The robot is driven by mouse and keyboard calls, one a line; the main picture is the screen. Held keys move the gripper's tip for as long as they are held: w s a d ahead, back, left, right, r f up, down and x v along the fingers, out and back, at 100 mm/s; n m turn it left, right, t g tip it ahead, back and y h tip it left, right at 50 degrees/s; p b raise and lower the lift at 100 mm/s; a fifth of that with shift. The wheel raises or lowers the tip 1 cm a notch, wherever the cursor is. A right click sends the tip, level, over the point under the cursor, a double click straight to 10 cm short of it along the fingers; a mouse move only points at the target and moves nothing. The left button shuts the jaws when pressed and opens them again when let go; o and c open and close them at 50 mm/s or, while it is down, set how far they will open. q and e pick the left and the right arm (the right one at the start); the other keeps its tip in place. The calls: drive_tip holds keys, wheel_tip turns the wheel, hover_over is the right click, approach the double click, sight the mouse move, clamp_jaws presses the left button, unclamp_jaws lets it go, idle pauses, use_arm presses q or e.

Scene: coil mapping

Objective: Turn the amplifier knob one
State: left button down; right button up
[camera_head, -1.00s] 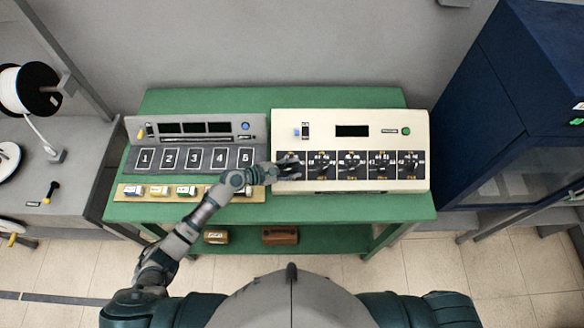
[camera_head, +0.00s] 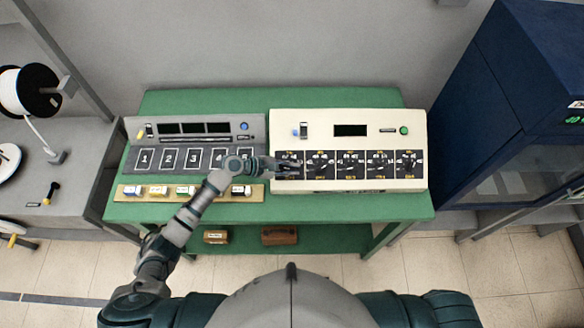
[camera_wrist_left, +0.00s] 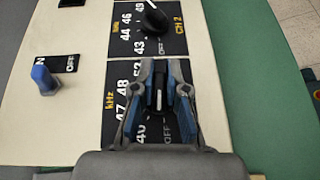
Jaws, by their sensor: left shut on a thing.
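The cream amplifier box (camera_head: 300,121) stands on the right half of the green table, with a row of several black knob panels along its front. My left gripper (camera_head: 292,168) is at the leftmost panel in the head view. In the left wrist view my left gripper (camera_wrist_left: 161,85) is shut on a black knob (camera_wrist_left: 159,98) with a white line, between its blue-padded fingers. The panel around it carries kHz numbers and OFF. The neighbouring CH 2 knob (camera_wrist_left: 156,18) is clear of the fingers. My right gripper is not in view.
A blue switch (camera_wrist_left: 43,80) sits beside the held knob's panel. A grey numbered unit (camera_head: 195,128) and a tray of small coloured blocks (camera_head: 170,198) stand to the left. A dark blue cabinet (camera_head: 490,100) stands at the right.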

use_arm(q)
drive_tip(key=m+g+y, duration=0.1)
drive_tip(key=m+g+p, duration=0.1)
drive_tip(key=m+g+y, duration=0.1)
drive_tip(key=m+g, duration=0.1)
drive_tip(key=shift+s+a+f+y, duration=0.15)
drive_tip(key=shift+a+f+y, duration=0.1)
drive_tip(key=shift+f+y, duration=0.1)
drive_tip(key=shift+g, duration=0.3)
drive_tip(key=shift+f, duration=0.1)
drive_tip(key=c, duration=1.2)
unclamp_jaws()
drive_tip(key=shift+w, duration=0.25)
drive_tip(key=shift+r, duration=0.25)
